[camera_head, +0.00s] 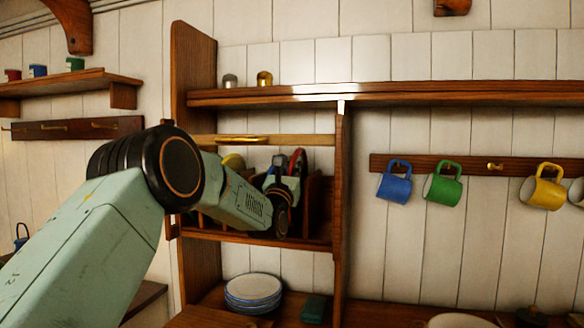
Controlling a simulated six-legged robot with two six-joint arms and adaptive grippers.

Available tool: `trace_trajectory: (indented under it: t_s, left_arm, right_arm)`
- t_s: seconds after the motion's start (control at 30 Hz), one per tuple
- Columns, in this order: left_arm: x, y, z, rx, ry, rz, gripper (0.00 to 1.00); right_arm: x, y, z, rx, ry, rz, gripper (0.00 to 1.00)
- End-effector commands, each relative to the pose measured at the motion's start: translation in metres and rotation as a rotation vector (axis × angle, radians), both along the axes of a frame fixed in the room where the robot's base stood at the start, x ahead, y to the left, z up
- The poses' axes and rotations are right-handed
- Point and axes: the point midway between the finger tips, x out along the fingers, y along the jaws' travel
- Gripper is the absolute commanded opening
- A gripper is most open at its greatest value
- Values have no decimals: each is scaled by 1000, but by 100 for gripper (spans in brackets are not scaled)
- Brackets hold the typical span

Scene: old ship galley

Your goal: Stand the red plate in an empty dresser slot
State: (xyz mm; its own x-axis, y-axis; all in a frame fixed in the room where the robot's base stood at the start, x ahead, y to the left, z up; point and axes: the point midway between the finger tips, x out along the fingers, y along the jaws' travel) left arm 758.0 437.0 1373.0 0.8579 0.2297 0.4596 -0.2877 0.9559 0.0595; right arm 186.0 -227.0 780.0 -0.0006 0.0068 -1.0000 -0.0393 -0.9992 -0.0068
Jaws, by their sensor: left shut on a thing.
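The red plate (299,157) shows as a thin upright red edge inside the dresser rack (317,210), at the right part of its slots. My left gripper (283,172) reaches into the rack from the left and is shut on the red plate; the arm hides most of the plate and its lower edge. I cannot tell whether the plate touches the slot floor. A yellow plate (233,160) stands further left in the rack, partly behind my arm. Dark dividers show right of the red plate. My right gripper is not in view.
A wooden rail (300,140) crosses the rack front above my gripper, and a dresser post (342,200) stands close on the right. Stacked white plates (253,289) and a dark green block (314,308) sit below. Blue (394,184), green (442,187) and yellow (542,189) mugs hang at right.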

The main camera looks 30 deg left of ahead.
Motion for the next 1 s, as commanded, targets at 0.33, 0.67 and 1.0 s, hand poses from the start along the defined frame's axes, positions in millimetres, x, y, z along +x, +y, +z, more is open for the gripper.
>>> trace_trajectory:
  t_s: [0.33, 0.67, 1.0]
  left_arm:
    - [6, 1, 2, 1, -5, -1, 0]
    - [6, 1, 0, 1, -5, -1, 0]
    - [8, 2, -9, 1, -5, -1, 0]
  right_arm:
    - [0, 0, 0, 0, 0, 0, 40]
    - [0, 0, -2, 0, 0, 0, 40]
    - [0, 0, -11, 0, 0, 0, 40]
